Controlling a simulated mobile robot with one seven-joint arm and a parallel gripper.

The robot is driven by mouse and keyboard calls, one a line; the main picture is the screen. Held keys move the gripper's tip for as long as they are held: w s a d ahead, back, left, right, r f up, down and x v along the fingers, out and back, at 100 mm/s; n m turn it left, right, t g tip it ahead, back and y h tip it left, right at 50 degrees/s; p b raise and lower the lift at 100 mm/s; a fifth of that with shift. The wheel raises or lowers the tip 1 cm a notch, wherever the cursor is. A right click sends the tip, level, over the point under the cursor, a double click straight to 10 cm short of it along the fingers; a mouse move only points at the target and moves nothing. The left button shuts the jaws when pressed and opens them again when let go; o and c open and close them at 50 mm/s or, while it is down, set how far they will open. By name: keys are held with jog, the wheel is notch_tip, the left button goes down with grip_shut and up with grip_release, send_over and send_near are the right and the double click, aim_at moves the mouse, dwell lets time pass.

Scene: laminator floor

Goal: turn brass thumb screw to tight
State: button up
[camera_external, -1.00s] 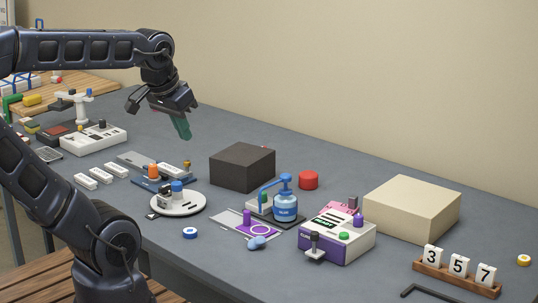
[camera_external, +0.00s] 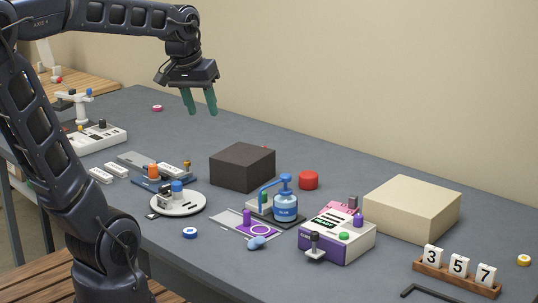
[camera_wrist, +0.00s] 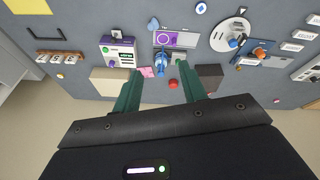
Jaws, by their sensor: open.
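A small brass-coloured piece (camera_external: 187,163), which looks like the thumb screw, stands at the far right end of a blue fixture (camera_external: 150,184) with an orange knob. Its turn position is too small to read. The orange knob (camera_wrist: 259,52) also shows at the upper right in the wrist view; the brass piece is not clear there. My gripper (camera_external: 200,112) is high above the table, fingers pointing down, open and empty. It is well apart from the fixture. In the wrist view its two green fingers (camera_wrist: 158,72) stand apart with nothing between them.
A dark box (camera_external: 243,167) stands right of the fixture. A white round dial plate (camera_external: 178,207) with a blue knob is in front. A blue pump bottle (camera_external: 286,207), a purple-and-white device (camera_external: 337,243) and a beige box (camera_external: 412,208) stand further right.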

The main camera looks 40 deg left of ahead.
jog(key=w+a+n+g, duration=0.1)
jog(key=w+a+n, duration=0.25)
jog(key=w, duration=0.25)
jog(key=w+a+n, duration=0.2)
jog(key=w+a, duration=0.3)
jog(key=w, duration=0.2)
jog(key=n+h, duration=0.4)
jog(key=n, duration=1)
send_over(187, 166)
jog(key=s+a, duration=0.1)
jog(key=a, duration=0.5)
notch_tip(187, 166, down, 24)
jog(key=shift+m+g, duration=0.25)
jog(key=shift+g, duration=0.25)
jog(key=x, duration=1)
jog(key=shift+d, duration=0.4)
grip_shut()
